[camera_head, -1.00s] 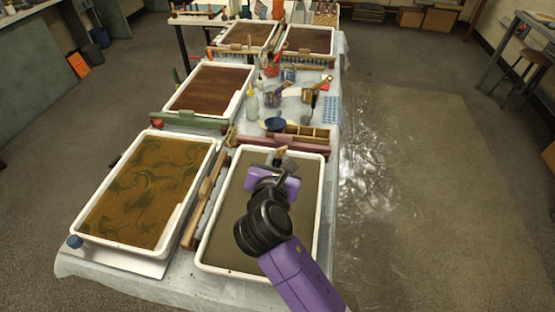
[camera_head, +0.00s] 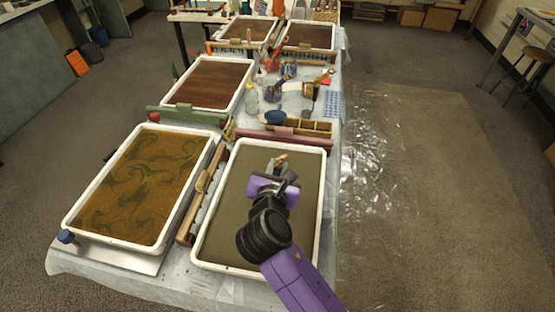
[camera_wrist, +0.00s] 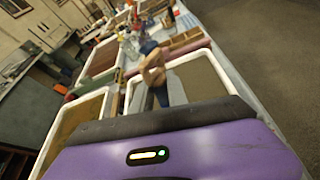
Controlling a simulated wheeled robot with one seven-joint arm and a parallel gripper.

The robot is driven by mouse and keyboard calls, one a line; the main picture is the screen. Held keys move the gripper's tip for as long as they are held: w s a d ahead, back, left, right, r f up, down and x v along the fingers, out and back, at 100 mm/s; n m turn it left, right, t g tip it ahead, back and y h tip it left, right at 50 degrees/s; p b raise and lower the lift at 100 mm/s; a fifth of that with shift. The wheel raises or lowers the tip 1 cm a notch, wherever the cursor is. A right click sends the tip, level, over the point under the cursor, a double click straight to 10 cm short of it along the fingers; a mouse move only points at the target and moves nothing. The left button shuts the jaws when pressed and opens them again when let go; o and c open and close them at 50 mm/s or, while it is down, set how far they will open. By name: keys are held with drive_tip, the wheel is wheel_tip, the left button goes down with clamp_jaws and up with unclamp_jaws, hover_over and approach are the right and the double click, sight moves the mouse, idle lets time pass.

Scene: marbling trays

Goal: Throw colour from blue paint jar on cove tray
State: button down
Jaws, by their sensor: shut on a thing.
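My gripper (camera_head: 278,172) is over the front right tray (camera_head: 322,190), which holds plain grey-brown liquid. It is shut on a brush-like tool (camera_head: 282,158) with a tan wooden part. In the wrist view the tool (camera_wrist: 153,72) stands up beyond the purple gripper body, tan with a dark blue end. My wrist hides part of the tray. A small jar with a blue look (camera_head: 289,68) stands among the tools farther back; its contents are too small to tell. No label shows which tray is the cove tray.
The front left tray (camera_head: 66,215) holds orange-brown liquid with dark green swirls. A wooden rake-like tool (camera_head: 204,190) lies between the front trays. A dark blue bowl (camera_head: 275,117) and a compartment box (camera_head: 310,126) stand behind the right tray.

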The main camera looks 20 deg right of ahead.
sight(278, 160)
drive_tip(key=shift+r+p, duration=2.4)
drive_tip(key=shift+p, duration=0.7)
drive_tip(key=shift+f, duration=0.2)
drive_tip(key=shift+s, duration=0.1)
drive_tip(key=shift+s+r, duration=0.1)
drive_tip(key=shift+s, duration=0.2)
drive_tip(key=s+a+p, duration=0.2)
drive_tip(key=s+p, duration=0.1)
drive_tip(key=s, duration=1)
drive_tip(key=shift+a+p, duration=0.25)
drive_tip(key=shift+p, duration=0.15)
